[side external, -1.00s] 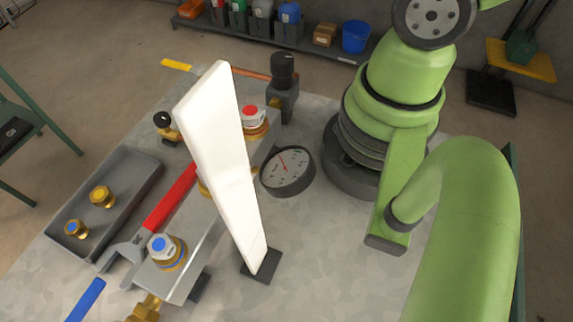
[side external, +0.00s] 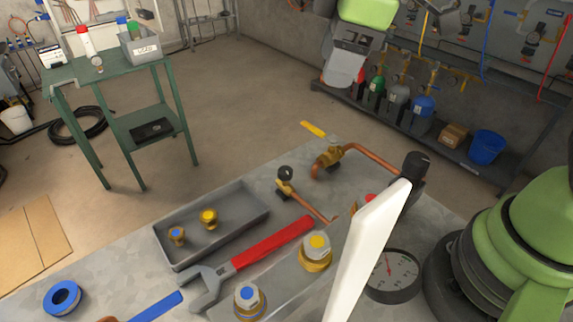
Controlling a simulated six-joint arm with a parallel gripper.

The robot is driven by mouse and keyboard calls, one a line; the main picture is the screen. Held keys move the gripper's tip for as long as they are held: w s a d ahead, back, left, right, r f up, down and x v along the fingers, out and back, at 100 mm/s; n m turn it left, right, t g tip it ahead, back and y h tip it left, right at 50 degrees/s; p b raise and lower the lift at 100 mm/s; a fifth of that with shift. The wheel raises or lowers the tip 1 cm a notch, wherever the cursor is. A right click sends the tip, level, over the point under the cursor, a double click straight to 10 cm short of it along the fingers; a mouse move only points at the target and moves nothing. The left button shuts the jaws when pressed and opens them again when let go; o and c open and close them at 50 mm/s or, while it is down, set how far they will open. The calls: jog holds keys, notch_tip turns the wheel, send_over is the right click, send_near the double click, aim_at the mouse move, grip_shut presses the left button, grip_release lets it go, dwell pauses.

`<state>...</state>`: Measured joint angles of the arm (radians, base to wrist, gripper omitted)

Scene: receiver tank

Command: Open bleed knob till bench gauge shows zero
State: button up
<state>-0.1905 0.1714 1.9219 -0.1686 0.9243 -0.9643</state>
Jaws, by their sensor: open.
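A black knob (side external: 415,166) tops a grey body behind the panel. A smaller black round knob (side external: 285,172) sits on a brass fitting to the left. I cannot tell which is the bleed knob. My gripper (side external: 350,62) is at the top centre, far above the knobs, open; its fingertips are hard to make out.
A grey tray (side external: 240,222) holds two brass fittings. A red-handled wrench (side external: 272,243) lies beside capped fittings (side external: 317,247).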

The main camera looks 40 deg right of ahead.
aim_at(285, 170)
jog(key=w+a+f+n, duration=0.1)
jog(key=w+f+n, duration=0.1)
jog(key=f, duration=0.5)
jog(key=w+a+f+n+g, duration=0.1)
jog(key=w+f+n, duration=0.1)
jog(key=f, duration=0.5)
jog(key=w+a+f+n+g+h, duration=0.1)
jog(key=a+f+n, duration=0.1)
jog(key=f+n, duration=0.2)
jog(key=shift+w+f, duration=0.2)
jog(key=shift+f, duration=0.55)
jog(key=shift+w+f, duration=0.2)
jog(key=shift+f, duration=0.55)
jog(key=c, duration=0.9)
jog(key=shift+c, duration=0.2)
